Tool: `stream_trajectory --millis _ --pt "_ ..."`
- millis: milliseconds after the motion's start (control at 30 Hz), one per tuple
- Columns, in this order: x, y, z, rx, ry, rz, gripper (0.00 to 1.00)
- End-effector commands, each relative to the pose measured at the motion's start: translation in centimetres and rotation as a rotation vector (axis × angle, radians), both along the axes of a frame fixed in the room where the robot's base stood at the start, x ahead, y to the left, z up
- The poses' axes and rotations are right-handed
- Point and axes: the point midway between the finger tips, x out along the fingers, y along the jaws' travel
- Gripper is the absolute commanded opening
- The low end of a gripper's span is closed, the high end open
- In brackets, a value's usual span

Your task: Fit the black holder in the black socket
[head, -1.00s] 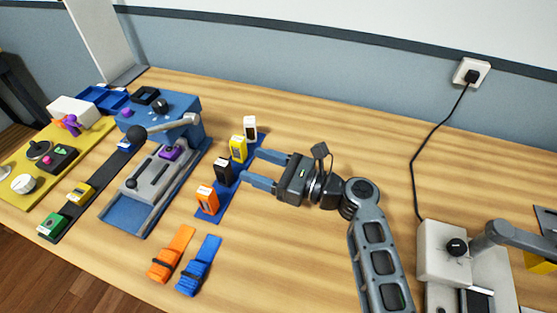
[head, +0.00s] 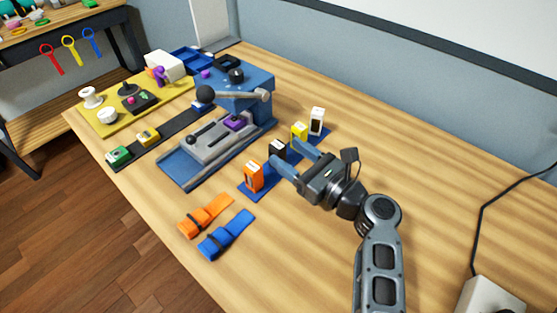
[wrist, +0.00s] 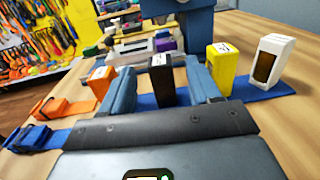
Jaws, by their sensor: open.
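The black holder (head: 277,148) stands upright on a blue strip (head: 258,183), between an orange holder (head: 253,176) and a yellow holder (head: 299,131). My gripper (head: 285,152) is open and level, with its fingers pointing at the row. In the wrist view, the black holder (wrist: 163,86) shows between the two blue fingers, with a gap on each side. Part of it is hidden behind the near finger in the head view. A black square piece with an opening (head: 227,62) sits on top of the blue press; I cannot tell whether it is the black socket.
A white holder (head: 317,121) ends the row at the right. The blue press (head: 248,88) stands behind, with a grey lever and a purple block (head: 235,123). A dark strip (head: 172,130) carries coloured blocks. Orange (head: 206,214) and blue (head: 226,235) straps lie in front.

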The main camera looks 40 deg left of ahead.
Motion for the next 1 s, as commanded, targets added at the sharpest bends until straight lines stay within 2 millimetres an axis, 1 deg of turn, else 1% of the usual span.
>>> stream_trajectory --millis 33,133,367,1000 --pt "0.1 0.8 -0.4 0.0 -0.001 0.001 0.62" --pt "0.3 1.8 -0.2 0.001 -0.001 0.001 0.62" --pt "0.3 1.9 0.0 0.0 0.0 -0.001 0.62" --pt "0.3 1.9 0.0 -0.001 0.0 -0.001 0.0"
